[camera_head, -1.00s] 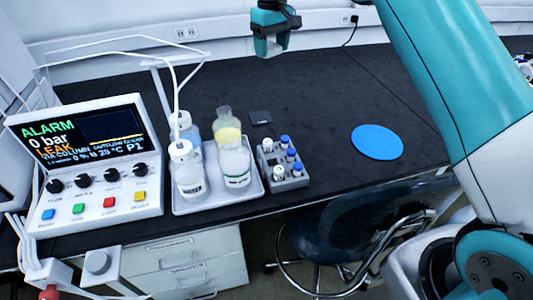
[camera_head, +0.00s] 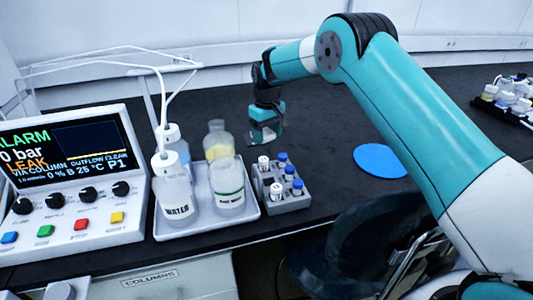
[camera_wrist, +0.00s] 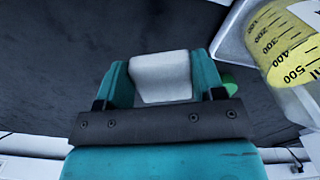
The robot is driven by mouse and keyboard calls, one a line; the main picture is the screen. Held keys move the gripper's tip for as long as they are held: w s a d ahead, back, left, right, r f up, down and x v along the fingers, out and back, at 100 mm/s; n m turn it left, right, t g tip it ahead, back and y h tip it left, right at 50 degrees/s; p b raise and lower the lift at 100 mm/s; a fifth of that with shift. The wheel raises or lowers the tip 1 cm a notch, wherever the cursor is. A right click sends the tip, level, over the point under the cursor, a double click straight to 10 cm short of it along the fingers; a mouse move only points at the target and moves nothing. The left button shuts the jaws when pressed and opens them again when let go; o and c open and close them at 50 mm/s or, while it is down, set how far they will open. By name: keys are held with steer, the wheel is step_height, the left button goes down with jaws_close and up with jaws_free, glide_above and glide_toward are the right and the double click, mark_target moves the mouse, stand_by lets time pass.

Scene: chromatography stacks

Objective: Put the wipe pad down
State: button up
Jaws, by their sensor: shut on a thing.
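The wipe pad (camera_wrist: 160,77) shows as a pale grey-white block between the teal fingers in the wrist view. My gripper (camera_wrist: 162,88) is shut on it. In the head view my gripper (camera_head: 264,138) points down over the black bench, behind the vial rack and right of the bottles. The pad is too small there to make out clearly. I cannot tell whether its underside touches the bench.
A tray (camera_head: 244,208) holds bottles, one with yellow liquid (camera_wrist: 286,42) close right of my gripper in the wrist view. A vial rack (camera_head: 285,198) stands in front. A blue disc (camera_head: 381,160) lies right. The alarm console (camera_head: 70,190) is left.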

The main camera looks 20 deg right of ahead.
steer(key=shift+f, duration=3.6)
steer(key=shift+f, duration=0.15)
steer(key=o, duration=0.9)
